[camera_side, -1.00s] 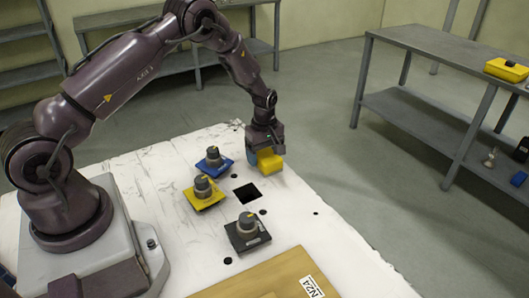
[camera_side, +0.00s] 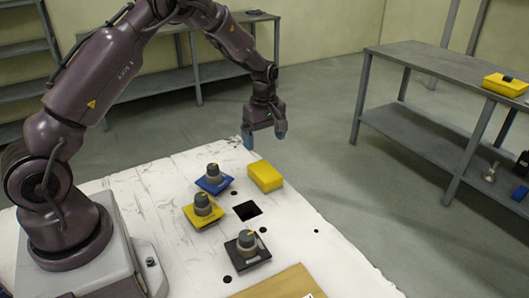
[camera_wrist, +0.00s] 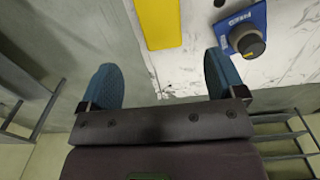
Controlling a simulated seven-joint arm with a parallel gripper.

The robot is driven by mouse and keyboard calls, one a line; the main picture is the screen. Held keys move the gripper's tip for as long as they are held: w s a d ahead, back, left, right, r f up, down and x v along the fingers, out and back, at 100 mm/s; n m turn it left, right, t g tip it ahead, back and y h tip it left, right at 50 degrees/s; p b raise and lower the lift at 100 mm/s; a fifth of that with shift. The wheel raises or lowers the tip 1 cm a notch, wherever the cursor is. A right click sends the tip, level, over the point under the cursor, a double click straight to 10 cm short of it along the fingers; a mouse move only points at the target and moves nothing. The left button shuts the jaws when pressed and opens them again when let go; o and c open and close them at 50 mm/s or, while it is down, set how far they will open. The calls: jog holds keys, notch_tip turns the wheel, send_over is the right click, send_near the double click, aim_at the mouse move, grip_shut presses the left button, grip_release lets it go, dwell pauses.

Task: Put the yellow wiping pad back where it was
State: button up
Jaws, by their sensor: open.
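The yellow wiping pad (camera_side: 265,176) lies flat on the white table near its far right edge, behind the square hole. It also shows in the wrist view (camera_wrist: 158,22), at the top, beyond my fingertips. My gripper (camera_side: 265,138) is open and empty, raised above and behind the pad, apart from it. Its two blue fingertips show in the wrist view (camera_wrist: 160,82) with a wide gap between them.
Blue (camera_side: 214,180), yellow (camera_side: 203,211) and black (camera_side: 247,250) plates with grey knobs stand on the white table (camera_side: 150,190). A square hole (camera_side: 247,211) lies beside them. A tan board (camera_side: 285,285) is in front. A grey bench (camera_side: 430,62) with a yellow box (camera_side: 506,85) stands right.

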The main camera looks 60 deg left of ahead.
jog(key=s+d+r+m+t, duration=0.2)
jog(key=s+d+r+m, duration=0.25)
jog(key=r, duration=0.55)
jog(key=s+d+r+m+t, duration=0.1)
jog(key=s+d+r+m, duration=0.4)
jog(key=r, duration=0.4)
jog(key=s+d+r+m+t, duration=0.1)
jog(key=s+m, duration=0.3)
jog(key=s, duration=0.4)
jog(key=s+d+r+m+t, duration=0.1)
jog(key=s+d+r+m, duration=0.1)
jog(key=s, duration=0.6)
jog(key=shift+d+r+m+t, duration=0.15)
jog(key=shift+d+m+t, duration=0.15)
jog(key=shift+d+m, duration=0.65)
